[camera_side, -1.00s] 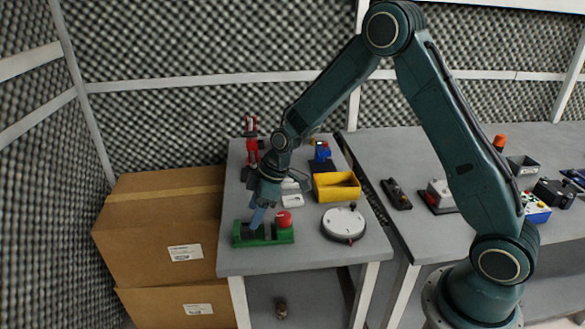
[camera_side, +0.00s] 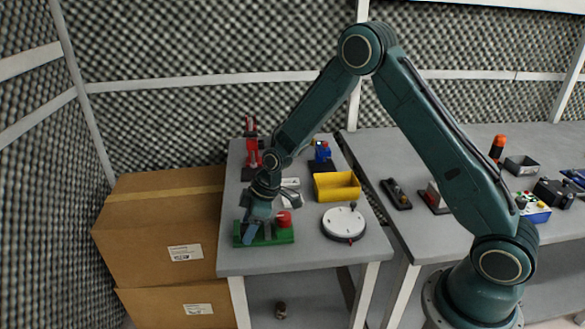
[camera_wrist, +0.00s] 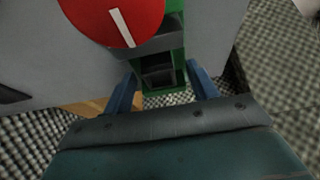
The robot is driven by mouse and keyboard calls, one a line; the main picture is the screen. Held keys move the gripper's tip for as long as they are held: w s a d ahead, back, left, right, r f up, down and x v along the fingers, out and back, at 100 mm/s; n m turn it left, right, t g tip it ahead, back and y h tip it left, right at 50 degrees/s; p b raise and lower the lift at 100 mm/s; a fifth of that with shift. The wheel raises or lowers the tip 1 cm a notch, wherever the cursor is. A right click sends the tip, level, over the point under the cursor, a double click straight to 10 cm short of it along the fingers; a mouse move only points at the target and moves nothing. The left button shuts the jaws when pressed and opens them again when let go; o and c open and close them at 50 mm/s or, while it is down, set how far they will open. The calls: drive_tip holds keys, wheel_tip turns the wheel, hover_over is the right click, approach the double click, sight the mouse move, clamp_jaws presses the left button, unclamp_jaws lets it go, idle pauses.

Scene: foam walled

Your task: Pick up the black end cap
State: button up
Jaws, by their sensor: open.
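A green fixture (camera_side: 285,237) lies near the front edge of the small grey table, with a red round knob (camera_side: 284,218) on its right part. In the wrist view the red knob (camera_wrist: 112,14) has a white line, and a dark boxy part, apparently the black end cap (camera_wrist: 158,74), sits in the green fixture (camera_wrist: 176,84). My gripper (camera_side: 251,231) is low over the fixture's left part and hides much of it. In the wrist view the blue fingers of my gripper (camera_wrist: 162,76) are open, one on each side of the dark part. I cannot tell whether they touch it.
A yellow bin (camera_side: 337,187) and a round white dial (camera_side: 343,223) stand to the right of the fixture. A red device (camera_side: 252,150) and a blue one (camera_side: 322,152) stand behind. Cardboard boxes (camera_side: 160,225) are beside the table at the left.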

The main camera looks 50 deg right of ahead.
drive_tip(key=c, duration=1.1)
drive_tip(key=shift+o, duration=0.2)
drive_tip(key=shift+r, duration=0.1)
wheel_tip(320, 180, up, 20)
idle(0.5)
